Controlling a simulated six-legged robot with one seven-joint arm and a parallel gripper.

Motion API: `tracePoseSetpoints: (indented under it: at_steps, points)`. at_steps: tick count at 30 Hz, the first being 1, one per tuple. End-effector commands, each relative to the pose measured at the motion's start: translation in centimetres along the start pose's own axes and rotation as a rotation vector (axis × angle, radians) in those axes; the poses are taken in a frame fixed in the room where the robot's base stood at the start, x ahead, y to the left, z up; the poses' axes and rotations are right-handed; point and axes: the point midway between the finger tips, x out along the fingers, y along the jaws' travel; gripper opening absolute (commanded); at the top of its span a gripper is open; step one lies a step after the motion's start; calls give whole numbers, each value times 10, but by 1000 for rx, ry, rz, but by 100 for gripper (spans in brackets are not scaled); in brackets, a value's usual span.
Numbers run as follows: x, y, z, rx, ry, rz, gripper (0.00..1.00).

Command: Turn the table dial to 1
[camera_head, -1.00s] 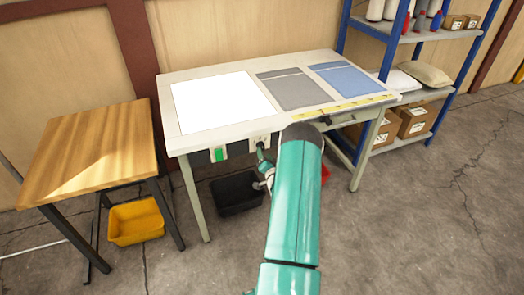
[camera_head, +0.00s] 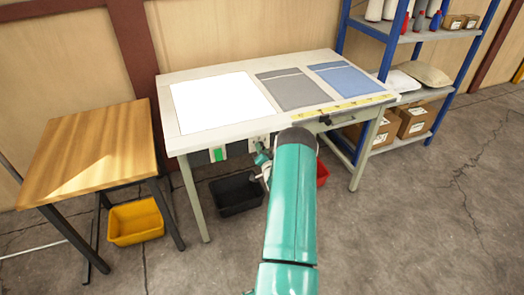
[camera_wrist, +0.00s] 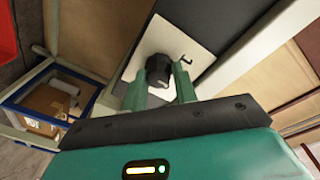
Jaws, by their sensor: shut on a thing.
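The table dial (camera_wrist: 158,67) is a black round knob on a cream plate (camera_wrist: 180,38) in the wrist view. My gripper (camera_wrist: 160,82) has its two green fingers on either side of the knob and is shut on it. A small black mark shows on the plate to the right of the knob; I cannot read the dial's setting. In the head view my gripper (camera_head: 262,160) is at the control panel (camera_head: 257,140) on the front of the white-topped table (camera_head: 190,142). My arm hides part of this panel, and the knob is not clear there.
A green switch (camera_head: 217,154) is left of the panel. Black (camera_head: 236,194) and red (camera_head: 322,173) bins stand under the table. A wooden side table (camera_head: 88,155) with a yellow bin (camera_head: 136,222) is at left. Shelves with boxes (camera_head: 412,119) stand at right. Floor in front is clear.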

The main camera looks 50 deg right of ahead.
Motion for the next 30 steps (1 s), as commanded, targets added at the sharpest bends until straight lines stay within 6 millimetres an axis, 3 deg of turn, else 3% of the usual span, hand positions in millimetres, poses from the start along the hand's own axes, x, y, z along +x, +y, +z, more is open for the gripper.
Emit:
tracePoseSetpoints:
  at_steps: [11, 30]
  points:
    - [0, 1, 1, -126, 7, -6, 6]
    - [0, 3, 1, -664, 45, -43, 6]
